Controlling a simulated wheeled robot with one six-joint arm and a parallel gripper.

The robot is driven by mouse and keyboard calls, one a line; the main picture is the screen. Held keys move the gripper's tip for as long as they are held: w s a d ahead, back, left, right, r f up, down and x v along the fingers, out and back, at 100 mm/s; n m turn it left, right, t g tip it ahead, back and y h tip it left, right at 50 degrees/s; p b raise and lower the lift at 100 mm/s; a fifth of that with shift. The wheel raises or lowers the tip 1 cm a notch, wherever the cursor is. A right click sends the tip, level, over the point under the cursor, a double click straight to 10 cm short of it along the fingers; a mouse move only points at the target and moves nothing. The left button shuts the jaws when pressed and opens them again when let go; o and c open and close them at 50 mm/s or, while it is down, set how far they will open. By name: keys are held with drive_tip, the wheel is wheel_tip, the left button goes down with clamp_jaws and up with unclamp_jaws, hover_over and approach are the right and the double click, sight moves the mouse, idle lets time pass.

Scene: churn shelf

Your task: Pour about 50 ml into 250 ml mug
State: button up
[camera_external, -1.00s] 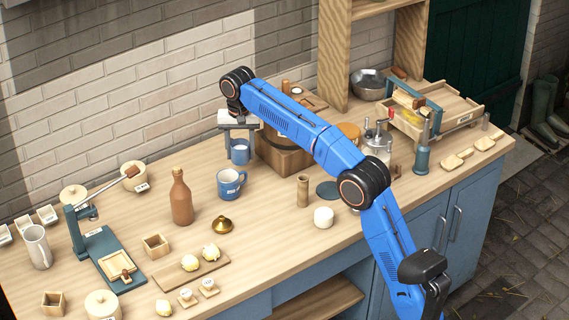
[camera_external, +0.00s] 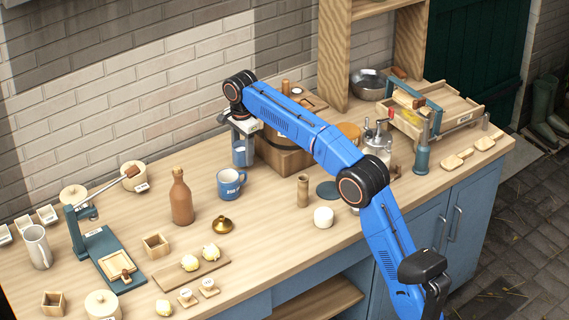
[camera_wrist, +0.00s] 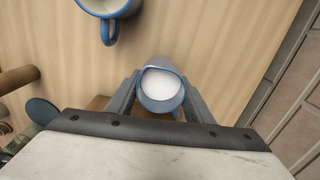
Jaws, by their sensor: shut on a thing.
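The mug (camera_external: 229,186) is blue with pale lettering and stands upright on the wooden worktop. Part of it shows at the top edge of the wrist view (camera_wrist: 106,30), handle toward me; I cannot tell whether its pale inside holds liquid. My gripper (camera_external: 243,143) is shut on a small blue cup-like vessel (camera_external: 239,156), behind and slightly right of the mug. In the wrist view the gripper's fingers (camera_wrist: 160,98) clasp the vessel (camera_wrist: 160,105) from both sides. White liquid shows inside it, and it looks about upright. The vessel and mug are apart.
A brown bottle (camera_external: 181,201) stands left of the mug and a brass lid (camera_external: 222,224) lies in front. A wooden box-like churn (camera_external: 281,155) is close to the right of my gripper. The brick wall (camera_external: 150,90) is behind.

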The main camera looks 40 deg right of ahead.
sight(239, 156)
idle(0.4)
drive_tip(key=shift+s+a+r+t+h, duration=0.45)
drive_tip(key=shift+a+t+h, duration=0.15)
drive_tip(key=shift+h, duration=0.15)
drive_tip(key=shift+s+a+r+t+h, duration=0.3)
drive_tip(key=shift+s+a+t+h, duration=0.25)
drive_tip(key=shift+h, duration=0.25)
drive_tip(key=shift+s+a+r+t+h, duration=0.4)
drive_tip(key=shift+a+t+h, duration=0.15)
drive_tip(key=shift+t+h, duration=0.15)
drive_tip(key=shift+s+a+r+t+h, duration=0.25)
drive_tip(key=shift+r+h, duration=0.1)
drive_tip(key=shift+r, duration=0.2)
drive_tip(key=shift+s+a+r+t+h, duration=0.1)
drive_tip(key=shift+a+r+t+h, duration=0.15)
drive_tip(key=shift+r, duration=0.3)
drive_tip(key=shift+s+a+f+t+h, duration=0.2)
drive_tip(key=shift+f+t+h, duration=0.2)
drive_tip(key=shift+h, duration=0.25)
drive_tip(key=shift+t, duration=0.25)
drive_tip(key=shift+r+h, duration=0.15)
drive_tip(key=shift+h, duration=0.25)
drive_tip(key=shift+s+a+r+t+h+p, duration=0.1)
drive_tip(key=shift+a+r+t+h+p, duration=0.1)
drive_tip(key=shift+r+t+h+p, duration=0.3)
drive_tip(key=shift+s+a+r+t+h+p, duration=0.1)
drive_tip(key=shift+a+r+t+h, duration=0.1)
drive_tip(key=shift+t+h, duration=0.5)
drive_tip(key=shift+d, duration=0.1)
